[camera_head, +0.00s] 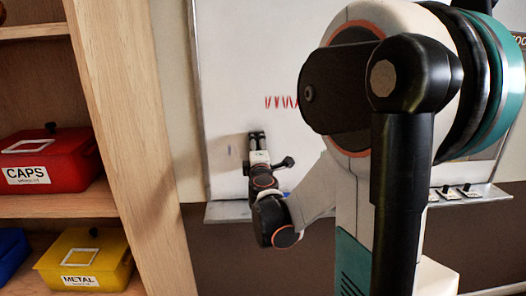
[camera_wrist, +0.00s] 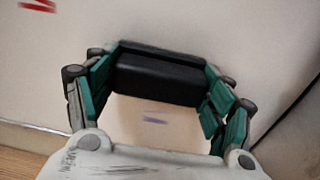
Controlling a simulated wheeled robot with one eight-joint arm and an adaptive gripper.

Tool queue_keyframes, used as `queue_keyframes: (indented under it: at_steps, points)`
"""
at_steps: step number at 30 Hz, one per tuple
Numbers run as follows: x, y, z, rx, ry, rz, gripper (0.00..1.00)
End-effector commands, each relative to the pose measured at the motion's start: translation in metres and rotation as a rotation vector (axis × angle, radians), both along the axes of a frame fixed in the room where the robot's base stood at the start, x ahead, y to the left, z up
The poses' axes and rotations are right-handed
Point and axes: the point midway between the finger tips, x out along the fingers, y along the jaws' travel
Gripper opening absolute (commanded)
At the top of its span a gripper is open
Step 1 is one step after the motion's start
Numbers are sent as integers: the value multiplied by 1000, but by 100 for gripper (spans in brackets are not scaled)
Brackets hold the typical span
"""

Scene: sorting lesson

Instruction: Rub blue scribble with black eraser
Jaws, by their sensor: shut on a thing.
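My gripper (camera_head: 257,143) is at the whiteboard (camera_head: 245,60), in its lower left part in the head view. In the wrist view my gripper (camera_wrist: 160,82) has its teal fingers shut on the black eraser (camera_wrist: 158,80), one at each end. The eraser is at the board's surface; whether it touches cannot be told. A small, faint blue scribble (camera_wrist: 155,118) shows on the board between the eraser and my palm in the wrist view.
A red scribble (camera_head: 281,102) is higher on the board. A ledge (camera_head: 228,211) runs along the board's bottom, with small items (camera_head: 448,192) at its right. A wooden shelf at left holds a red CAPS box (camera_head: 60,158) and a yellow METAL box (camera_head: 90,262).

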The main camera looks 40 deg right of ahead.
Motion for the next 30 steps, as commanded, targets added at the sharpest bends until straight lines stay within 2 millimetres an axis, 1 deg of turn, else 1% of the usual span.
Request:
queue_keyframes:
  at_steps: [3,11,19,26,30]
  points:
    - [4,7,0,0,0,1,55]
    - [9,14,0,0,0,1,55]
    - [22,32,0,0,0,2,55]
    - [26,37,0,0,0,1,55]
    - [30,45,0,0,0,2,55]
